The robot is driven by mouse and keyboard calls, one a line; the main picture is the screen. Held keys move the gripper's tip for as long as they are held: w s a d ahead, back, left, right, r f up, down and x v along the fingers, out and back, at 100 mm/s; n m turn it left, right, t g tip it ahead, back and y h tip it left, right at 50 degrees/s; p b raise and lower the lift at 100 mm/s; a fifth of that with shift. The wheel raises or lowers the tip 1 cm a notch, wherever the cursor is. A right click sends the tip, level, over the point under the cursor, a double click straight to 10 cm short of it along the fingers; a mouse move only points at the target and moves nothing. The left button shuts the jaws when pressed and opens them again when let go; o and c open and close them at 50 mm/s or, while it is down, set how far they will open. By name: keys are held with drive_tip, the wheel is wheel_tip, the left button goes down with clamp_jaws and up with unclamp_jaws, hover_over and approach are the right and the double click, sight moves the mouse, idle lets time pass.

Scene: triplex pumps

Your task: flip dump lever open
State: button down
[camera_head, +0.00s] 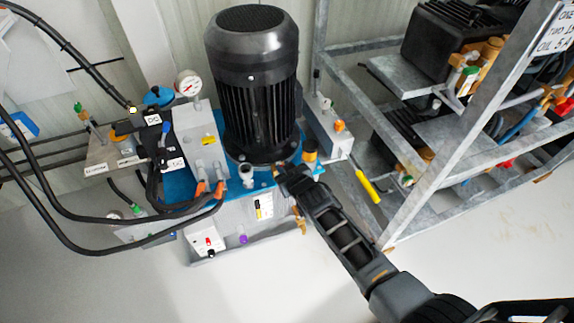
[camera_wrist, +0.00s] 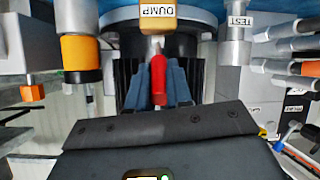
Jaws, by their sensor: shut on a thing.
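The dump lever (camera_wrist: 158,80) is a red handle on a short metal stem, in the middle of the wrist view. It hangs below a tan block with a white DUMP label (camera_wrist: 158,11). My gripper (camera_wrist: 158,92) is shut on the red handle, with a blue-grey finger on each side of it. In the head view my gripper (camera_head: 284,176) reaches the pump unit just below the black motor (camera_head: 252,85). The lever is hidden behind my gripper there.
An orange-and-grey cylinder (camera_wrist: 80,55) stands left of the lever, and a TEST-labelled fitting (camera_wrist: 237,40) stands right. In the head view, a yellow-handled lever (camera_head: 368,186) sticks out right of my gripper. A metal rack (camera_head: 470,120) stands at the right, and black hoses (camera_head: 75,235) loop at the left.

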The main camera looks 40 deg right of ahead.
sight(279, 163)
drive_tip(key=r+g+p, duration=0.1)
drive_tip(key=p, duration=0.1)
drive_tip(key=w+r+g+p, duration=0.1)
drive_tip(key=p, duration=0.2)
drive_tip(key=shift+w+d+r+y, duration=0.15)
drive_tip(key=shift+w+r+y, duration=0.05)
drive_tip(key=shift+y, duration=0.1)
drive_tip(key=shift+w+d+r+g+p, duration=0.15)
drive_tip(key=shift+w+g+p, duration=0.4)
drive_tip(key=shift+g+p, duration=0.45)
drive_tip(key=w+g, duration=0.1)
drive_tip(key=w+g+y+b, duration=0.1)
drive_tip(key=g, duration=0.1)
drive_tip(key=shift+w+d, duration=0.1)
drive_tip(key=shift+d, duration=0.2)
drive_tip(key=shift+w+d+r+g+y+b, duration=0.15)
drive_tip(key=shift+w+g+y+b, duration=0.2)
drive_tip(key=shift+g+b, duration=0.5)
drive_tip(key=shift+w+d+f+g+y+b, duration=0.15)
drive_tip(key=shift+w+g+b, duration=0.25)
drive_tip(key=shift+g+b, duration=0.4)
drive_tip(key=shift+r, duration=0.15)
drive_tip(key=c, duration=1)
unclamp_jaws()
drive_tip(key=shift+c, duration=0.2)
